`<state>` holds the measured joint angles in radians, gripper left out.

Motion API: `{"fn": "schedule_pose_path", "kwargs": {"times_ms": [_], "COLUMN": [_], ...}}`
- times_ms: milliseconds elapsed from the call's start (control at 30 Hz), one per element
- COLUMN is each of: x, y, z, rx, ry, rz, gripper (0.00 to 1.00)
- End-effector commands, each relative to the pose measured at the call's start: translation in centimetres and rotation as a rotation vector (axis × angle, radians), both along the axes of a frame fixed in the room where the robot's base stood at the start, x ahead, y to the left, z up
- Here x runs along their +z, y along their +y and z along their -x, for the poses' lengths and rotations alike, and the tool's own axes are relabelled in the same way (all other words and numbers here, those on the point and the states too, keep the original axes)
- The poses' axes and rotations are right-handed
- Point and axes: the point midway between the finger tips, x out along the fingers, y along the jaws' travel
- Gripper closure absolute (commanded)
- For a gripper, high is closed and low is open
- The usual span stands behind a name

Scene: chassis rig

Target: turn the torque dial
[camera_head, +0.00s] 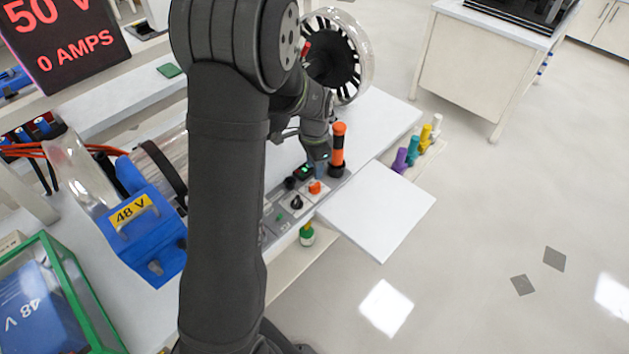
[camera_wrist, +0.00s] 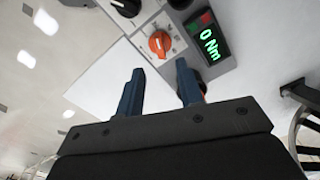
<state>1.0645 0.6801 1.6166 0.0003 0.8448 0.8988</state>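An orange dial (camera_wrist: 159,44) sits on a pale plate on the grey control panel, just beyond my fingertips in the wrist view. The same orange dial (camera_head: 315,187) shows in the head view. A lit display (camera_wrist: 209,43) beside it reads 0 Nm in green. Black dials (camera_wrist: 126,5) also sit on the panel. I cannot read which dial is labelled for torque. My gripper (camera_wrist: 160,70) is open, with its two blue fingers apart and nothing between them. In the head view my gripper (camera_head: 319,161) is above the panel, near the display (camera_head: 304,172).
An orange and black upright handle (camera_head: 338,150) stands close to the right of my gripper. A white board (camera_head: 376,210) lies right of the panel. A spoked wheel (camera_head: 335,62) is behind. A blue 48 V unit (camera_head: 150,225) stands left of my arm.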

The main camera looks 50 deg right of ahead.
Motion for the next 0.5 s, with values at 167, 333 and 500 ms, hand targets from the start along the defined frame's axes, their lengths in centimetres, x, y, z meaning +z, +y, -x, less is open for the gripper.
{"fn": "schedule_pose_path", "kwargs": {"times_ms": [167,333,500], "x": [-3.7,-6.0,-6.9], "y": [0.1,0.1,0.0], "z": [0.0,0.0,0.0], "rx": [0.000,0.001,0.001], "ry": [0.001,0.001,0.000], "rz": [-0.003,-0.003,0.000], "gripper": [0.66,0.66,0.66]}}
